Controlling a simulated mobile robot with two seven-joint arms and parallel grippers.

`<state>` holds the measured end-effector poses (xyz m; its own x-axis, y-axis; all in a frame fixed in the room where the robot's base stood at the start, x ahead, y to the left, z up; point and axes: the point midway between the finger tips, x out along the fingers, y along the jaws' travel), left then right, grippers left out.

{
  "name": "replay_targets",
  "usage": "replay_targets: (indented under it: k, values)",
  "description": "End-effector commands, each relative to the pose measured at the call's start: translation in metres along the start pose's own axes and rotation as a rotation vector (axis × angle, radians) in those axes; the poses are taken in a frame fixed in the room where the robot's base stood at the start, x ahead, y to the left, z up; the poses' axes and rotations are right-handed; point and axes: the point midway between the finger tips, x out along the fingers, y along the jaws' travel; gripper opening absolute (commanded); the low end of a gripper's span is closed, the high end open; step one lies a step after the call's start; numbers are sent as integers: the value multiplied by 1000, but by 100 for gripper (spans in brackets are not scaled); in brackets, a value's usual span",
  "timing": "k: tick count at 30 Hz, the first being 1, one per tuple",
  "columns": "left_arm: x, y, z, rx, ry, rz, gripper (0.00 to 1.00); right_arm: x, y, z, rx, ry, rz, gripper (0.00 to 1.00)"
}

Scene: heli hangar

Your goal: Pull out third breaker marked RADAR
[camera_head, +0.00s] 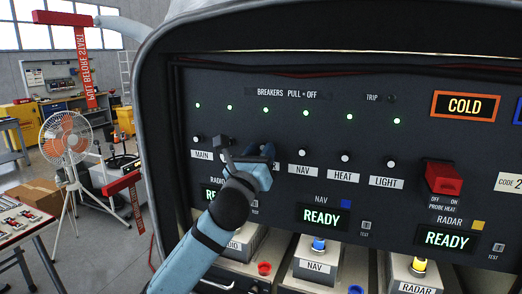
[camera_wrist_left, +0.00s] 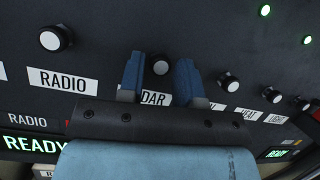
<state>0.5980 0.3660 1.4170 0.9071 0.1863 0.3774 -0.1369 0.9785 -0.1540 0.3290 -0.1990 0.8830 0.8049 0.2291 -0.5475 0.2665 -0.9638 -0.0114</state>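The RADAR breaker is a small white-capped black knob (camera_wrist_left: 160,64) on the dark panel (camera_head: 330,100). In the left wrist view it sits between the two blue fingertips of my left gripper (camera_wrist_left: 158,75), with a visible gap on each side. In the head view my left gripper (camera_head: 250,152) is at the breaker row and hides this knob. I cannot tell how deep the fingers reach around it. The fingers are open. My right gripper is not in view.
Neighbouring knobs are RADIO (camera_wrist_left: 54,39), NAV (camera_head: 305,154), HEAT (camera_head: 345,157) and LIGHT (camera_head: 391,162). Green lights (camera_head: 308,111) run above the row. A red guarded switch (camera_head: 443,178) stands out at the right. Lit READY displays (camera_head: 324,217) and module boxes (camera_head: 318,265) are below.

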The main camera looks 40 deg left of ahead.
Motion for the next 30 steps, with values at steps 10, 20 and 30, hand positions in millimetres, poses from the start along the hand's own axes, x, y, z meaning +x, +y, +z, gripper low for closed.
replay_targets:
  k: [10,20,30]
  values:
    - [1,0,0,0,0,0,11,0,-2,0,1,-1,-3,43]
    - [-7,-1,5,3,2,0,0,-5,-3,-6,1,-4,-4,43]
    - [-17,-2,6,-1,1,-1,0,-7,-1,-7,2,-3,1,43]
